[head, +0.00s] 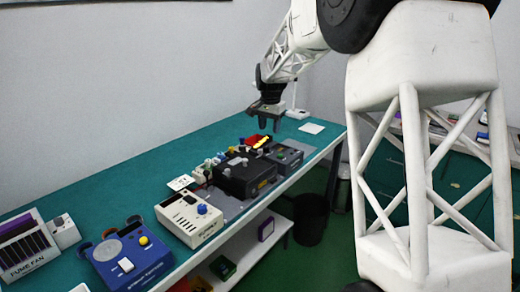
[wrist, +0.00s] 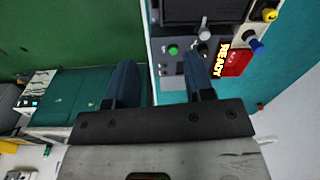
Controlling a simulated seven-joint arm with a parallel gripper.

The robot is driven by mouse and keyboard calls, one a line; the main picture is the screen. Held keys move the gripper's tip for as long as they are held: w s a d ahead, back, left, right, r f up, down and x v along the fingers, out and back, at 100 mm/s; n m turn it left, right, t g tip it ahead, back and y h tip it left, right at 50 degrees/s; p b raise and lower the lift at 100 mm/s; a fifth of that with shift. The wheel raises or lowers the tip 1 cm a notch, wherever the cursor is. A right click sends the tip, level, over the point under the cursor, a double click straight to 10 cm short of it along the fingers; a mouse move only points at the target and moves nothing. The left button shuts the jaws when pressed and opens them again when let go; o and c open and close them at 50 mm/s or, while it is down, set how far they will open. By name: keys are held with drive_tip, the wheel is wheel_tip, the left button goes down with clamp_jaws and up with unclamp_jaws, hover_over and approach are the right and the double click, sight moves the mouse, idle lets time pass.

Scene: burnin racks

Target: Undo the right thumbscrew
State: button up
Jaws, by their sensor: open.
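My gripper (head: 267,122) is open and empty, held above the far end of the bench. Its two dark fingers (wrist: 160,82) also show in the wrist view, with nothing between them. A black box unit (head: 246,180) sits on the bench, nearer than the gripper. Its dark body (wrist: 193,10) shows at the top of the wrist view. A pale round-headed knob (wrist: 205,30) stands beside it, above the right finger; it may be the right thumbscrew, but I cannot tell for sure. The left thumbscrew cannot be made out with certainty.
A dark panel with a green button (wrist: 173,49) lies near the fingers. A red READY sign (wrist: 236,62) is right of it, with yellow (wrist: 269,14) and blue (wrist: 256,46) connectors. A cream meter box (head: 188,218) and blue device (head: 132,258) stand on the near bench.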

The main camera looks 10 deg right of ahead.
drive_tip(key=m, duration=0.2)
hover_over(260, 150)
wheel_tip(260, 150, down, 8)
drive_tip(key=shift+r, duration=0.1)
drive_tip(key=shift+f, duration=3.95)
clamp_jaws()
